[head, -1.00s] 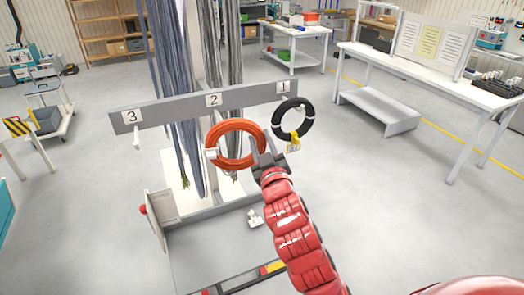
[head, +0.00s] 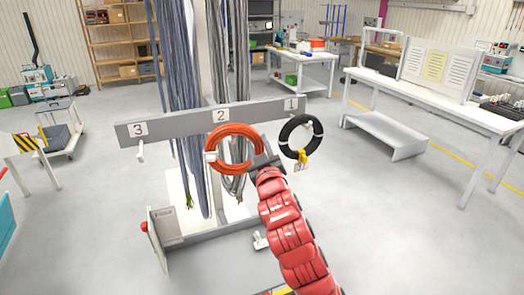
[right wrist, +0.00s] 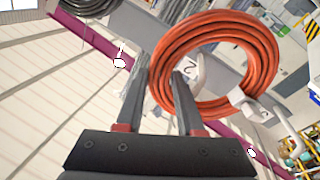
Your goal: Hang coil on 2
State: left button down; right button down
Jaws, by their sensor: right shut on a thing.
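The orange coil (head: 222,129) is in front of the grey bar (head: 180,122), just below and slightly right of label 2 (head: 221,115). My right gripper (head: 264,162) is shut on the coil's right side. In the right wrist view the coil (right wrist: 262,52) passes between the fingers (right wrist: 160,88), and label 2 (right wrist: 190,68) shows through its ring. A white band (head: 210,157) wraps the coil's left side. The peg at 2 is not clear in the head view, so I cannot tell whether the coil is around it. My left gripper is not in view.
A black coil (head: 283,135) with a yellow tag hangs at label 1 (head: 291,104). The peg under label 3 (head: 141,152) is empty. Grey cable bundles (head: 178,80) hang behind the bar. A white bench (head: 440,95) stands to the right, with open floor between.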

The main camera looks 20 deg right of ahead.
jog(key=shift+w+a+r, duration=0.1)
jog(key=shift+w+a, duration=0.05)
jog(key=shift+w, duration=2.1)
jog(key=shift+w+f+b, duration=0.2)
jog(key=shift+f+b, duration=0.7)
jog(key=shift+f, duration=0.5)
jog(key=shift+c, duration=2.2)
grip_release()
jog(key=shift+o, duration=0.2)
jog(key=o, duration=0.4)
